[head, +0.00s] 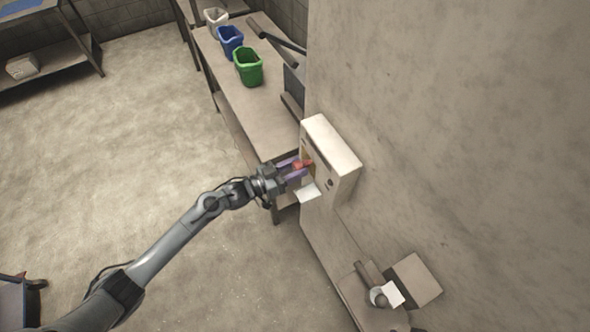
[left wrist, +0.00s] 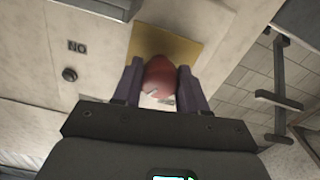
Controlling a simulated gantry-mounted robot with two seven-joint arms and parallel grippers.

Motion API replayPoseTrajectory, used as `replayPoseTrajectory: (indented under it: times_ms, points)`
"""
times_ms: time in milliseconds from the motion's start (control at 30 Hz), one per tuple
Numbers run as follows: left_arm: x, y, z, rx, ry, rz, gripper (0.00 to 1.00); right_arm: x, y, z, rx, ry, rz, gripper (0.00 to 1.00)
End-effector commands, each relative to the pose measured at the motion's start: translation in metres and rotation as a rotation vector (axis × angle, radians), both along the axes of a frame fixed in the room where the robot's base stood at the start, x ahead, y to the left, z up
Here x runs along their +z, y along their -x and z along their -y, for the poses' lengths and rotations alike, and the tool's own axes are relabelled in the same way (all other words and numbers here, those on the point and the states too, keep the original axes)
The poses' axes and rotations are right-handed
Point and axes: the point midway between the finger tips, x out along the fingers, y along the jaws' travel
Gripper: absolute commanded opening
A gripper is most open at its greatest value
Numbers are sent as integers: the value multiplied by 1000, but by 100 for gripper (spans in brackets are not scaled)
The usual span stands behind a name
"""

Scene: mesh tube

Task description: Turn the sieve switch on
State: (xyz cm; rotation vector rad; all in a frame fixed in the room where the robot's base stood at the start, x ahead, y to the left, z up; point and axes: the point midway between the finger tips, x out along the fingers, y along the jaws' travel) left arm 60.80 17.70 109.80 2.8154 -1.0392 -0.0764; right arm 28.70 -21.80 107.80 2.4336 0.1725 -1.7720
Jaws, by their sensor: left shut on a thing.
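The sieve switch is a red knob (head: 301,164) on a yellow plate (head: 307,157), on the front of a pale wall-mounted box (head: 333,150). In the left wrist view the red knob (left wrist: 159,76) sits between the two purple fingers, with the yellow plate (left wrist: 165,45) behind it. My left gripper (head: 293,170) is shut on the red knob. The fingers partly hide the knob in the head view. My right gripper does not show in either view.
A dark round button (left wrist: 69,74) sits on the panel beside the plate. Grey, blue (head: 230,41) and green (head: 248,67) bins stand on the bench (head: 240,108) behind. A grey box (head: 413,281) is at the lower right.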

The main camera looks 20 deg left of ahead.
Motion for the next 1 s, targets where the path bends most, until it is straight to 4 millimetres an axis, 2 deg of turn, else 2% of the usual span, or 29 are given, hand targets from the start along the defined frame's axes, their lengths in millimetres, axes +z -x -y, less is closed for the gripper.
replayPoseTrajectory:
  times_ms: [1000]
  points:
    - [-3,-1,-2,0,-692,588,11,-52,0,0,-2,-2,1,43]
